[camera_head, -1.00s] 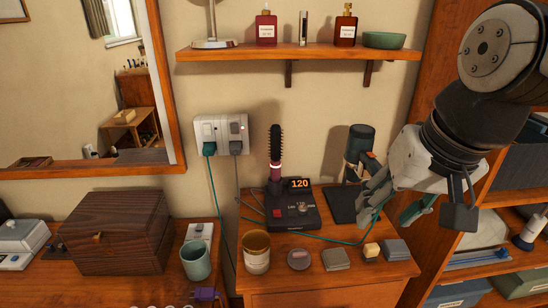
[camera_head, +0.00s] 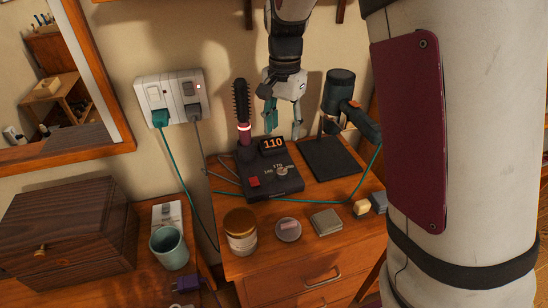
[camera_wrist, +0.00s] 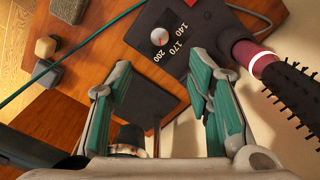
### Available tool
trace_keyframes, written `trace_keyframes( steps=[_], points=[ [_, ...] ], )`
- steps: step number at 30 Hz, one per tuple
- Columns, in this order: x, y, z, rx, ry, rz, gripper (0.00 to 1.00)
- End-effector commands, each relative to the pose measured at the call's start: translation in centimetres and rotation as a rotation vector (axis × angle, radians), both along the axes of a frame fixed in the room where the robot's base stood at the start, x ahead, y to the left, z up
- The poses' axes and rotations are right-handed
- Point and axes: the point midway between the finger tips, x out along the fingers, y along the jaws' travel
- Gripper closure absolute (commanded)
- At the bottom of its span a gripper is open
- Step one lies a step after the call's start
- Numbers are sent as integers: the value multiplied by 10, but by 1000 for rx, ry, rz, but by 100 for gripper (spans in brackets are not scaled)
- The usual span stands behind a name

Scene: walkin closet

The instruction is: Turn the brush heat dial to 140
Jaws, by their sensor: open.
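The hot brush (camera_head: 242,105) stands upright in its dark base (camera_head: 262,185), which has a red switch (camera_head: 254,182). Its orange display (camera_head: 273,144) reads 110. The small heat dial (camera_head: 281,171) is on the base top; in the wrist view the light, round dial (camera_wrist: 160,37) shows beside the marks 140, 170 and 200. Its exact pointer direction is too small to tell. My gripper (camera_head: 284,122) is open and empty, pointing down above the back of the base. In the wrist view my gripper (camera_wrist: 160,68) has its fingers spread, apart from the dial, which lies beyond their tips.
A hair dryer (camera_head: 340,92) with its black stand (camera_head: 330,160) is close on the right. The brush is close on the left. A jar (camera_head: 240,232), round tin (camera_head: 288,229) and grey block (camera_head: 326,222) line the front. A teal cord (camera_head: 330,202) crosses the tabletop.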

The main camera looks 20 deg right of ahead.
Motion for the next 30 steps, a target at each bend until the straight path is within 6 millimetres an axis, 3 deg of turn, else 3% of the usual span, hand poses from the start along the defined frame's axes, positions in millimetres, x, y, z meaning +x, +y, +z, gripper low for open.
trace_keyframes(
  steps=[5, 21, 30],
  points=[
    [-1, 0, -20, 0, 4, 0, 54],
    [-1, -1, -118, 0, 3, 0, 54],
    [-1, 0, -136, 1, 1, 1, 54]
  ],
)
